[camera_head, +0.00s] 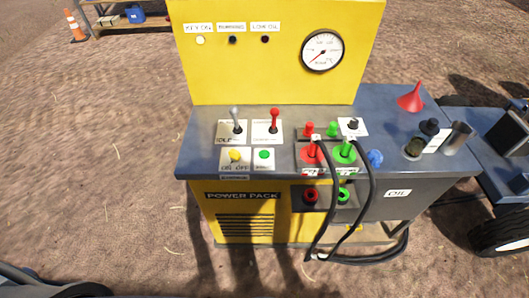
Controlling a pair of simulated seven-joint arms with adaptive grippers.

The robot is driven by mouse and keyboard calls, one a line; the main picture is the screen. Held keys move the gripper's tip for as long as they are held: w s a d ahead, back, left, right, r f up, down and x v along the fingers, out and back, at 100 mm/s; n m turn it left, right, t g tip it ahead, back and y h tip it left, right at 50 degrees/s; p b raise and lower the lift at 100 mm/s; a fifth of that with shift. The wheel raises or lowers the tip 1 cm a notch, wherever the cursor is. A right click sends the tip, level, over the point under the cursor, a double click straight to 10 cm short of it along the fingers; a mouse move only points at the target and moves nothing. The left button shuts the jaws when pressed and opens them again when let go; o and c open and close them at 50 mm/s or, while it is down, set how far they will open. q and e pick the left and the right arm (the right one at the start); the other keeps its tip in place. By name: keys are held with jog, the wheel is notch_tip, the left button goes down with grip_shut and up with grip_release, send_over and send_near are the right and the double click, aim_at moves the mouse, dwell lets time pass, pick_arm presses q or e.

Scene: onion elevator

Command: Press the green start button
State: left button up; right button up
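The green start button (264,155) sits on a small white plate on the grey top of the power pack (243,205). It is right of a yellow knob (235,156) on a plate marked ON OFF. The green button is in plain sight with nothing over it. A label under it is too small to read. Neither of my grippers shows in this view.
Behind the button stand a grey-tipped lever (235,119) and a red lever (274,119). To its right are red (312,152) and green (344,151) couplings with black hoses. A yellow gauge panel (280,75) rises behind. Open ground lies left.

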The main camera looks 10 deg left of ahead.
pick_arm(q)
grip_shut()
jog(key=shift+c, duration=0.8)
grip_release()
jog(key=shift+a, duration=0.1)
